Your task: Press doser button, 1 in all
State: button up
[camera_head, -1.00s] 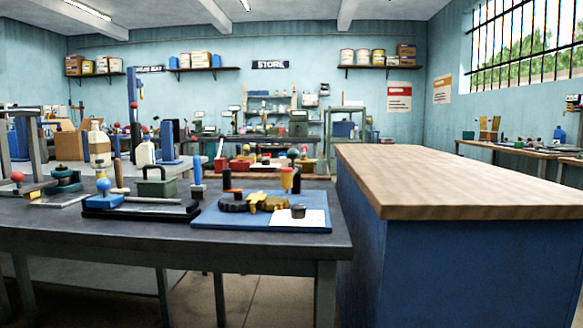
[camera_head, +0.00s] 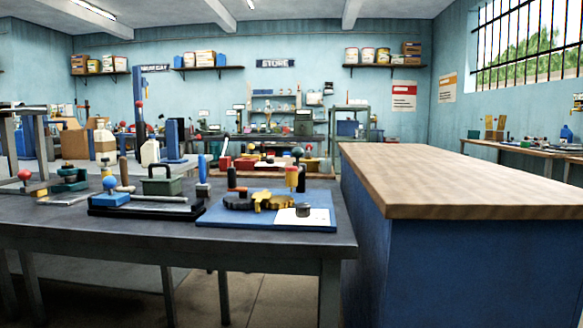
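I cannot pick out a doser or its button for certain. A blue upright block (camera_head: 172,139) stands beside a white jug (camera_head: 150,153). A red ball-topped fixture (camera_head: 25,176) and a blue ball-topped fixture (camera_head: 109,186) stand on the near dark table; whether either is a button I cannot tell. My gripper is not in view.
The dark table (camera_head: 270,243) fills the left front. It carries a blue mat (camera_head: 215,217) with yellow and dark parts, and a green box (camera_head: 162,186). A wood-topped blue bench (camera_head: 450,180) blocks the right. A narrow floor gap (camera_head: 285,290) shows under the dark table.

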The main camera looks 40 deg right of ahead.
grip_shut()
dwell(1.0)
